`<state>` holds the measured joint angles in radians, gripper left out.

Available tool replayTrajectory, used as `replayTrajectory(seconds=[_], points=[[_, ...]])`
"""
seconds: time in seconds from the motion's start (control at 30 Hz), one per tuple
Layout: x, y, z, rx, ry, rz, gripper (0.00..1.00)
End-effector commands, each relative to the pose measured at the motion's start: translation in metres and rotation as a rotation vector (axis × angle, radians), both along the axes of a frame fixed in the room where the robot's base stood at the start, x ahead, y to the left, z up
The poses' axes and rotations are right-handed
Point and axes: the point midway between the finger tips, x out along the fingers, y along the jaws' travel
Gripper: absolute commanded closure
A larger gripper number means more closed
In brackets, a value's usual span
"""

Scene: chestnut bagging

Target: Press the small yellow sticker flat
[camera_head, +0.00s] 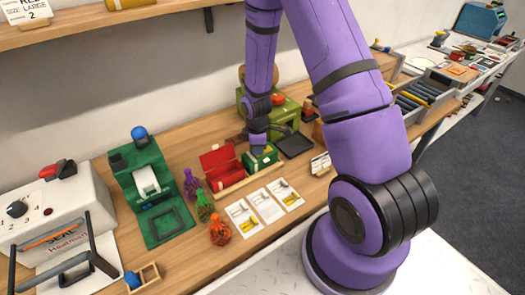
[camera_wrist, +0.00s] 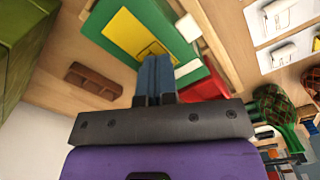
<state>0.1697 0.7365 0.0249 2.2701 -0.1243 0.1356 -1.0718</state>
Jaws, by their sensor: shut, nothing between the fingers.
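The yellow sticker (camera_wrist: 124,36) lies on the face of a green box (camera_wrist: 112,13) in the wrist view, with a dark outline drawing on its lower right part. My gripper (camera_wrist: 157,60) is shut, its blue fingertips overlapping the sticker's lower right corner in the picture. I cannot tell whether they touch it. In the head view the green box (camera_head: 265,160) sits on the bench right below my gripper (camera_head: 258,147). The sticker is too small to make out there.
An open red box (camera_head: 218,160) stands left of the green box. White picture cards (camera_head: 264,205) lie in front. Net bags (camera_head: 205,207) and a green machine (camera_head: 140,170) stand to the left. A black pad (camera_head: 294,145) lies to the right.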

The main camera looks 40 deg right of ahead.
Motion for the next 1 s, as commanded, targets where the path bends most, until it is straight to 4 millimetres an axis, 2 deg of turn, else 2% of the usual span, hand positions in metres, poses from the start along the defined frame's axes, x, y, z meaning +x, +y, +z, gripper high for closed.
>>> replayTrajectory(seconds=[0.17,1.0], points=[[0.000,0.000,0.004,0.001,0.001,0.000,1.00],[0.000,0.000,0.055,0.000,-0.001,0.000,1.00]])
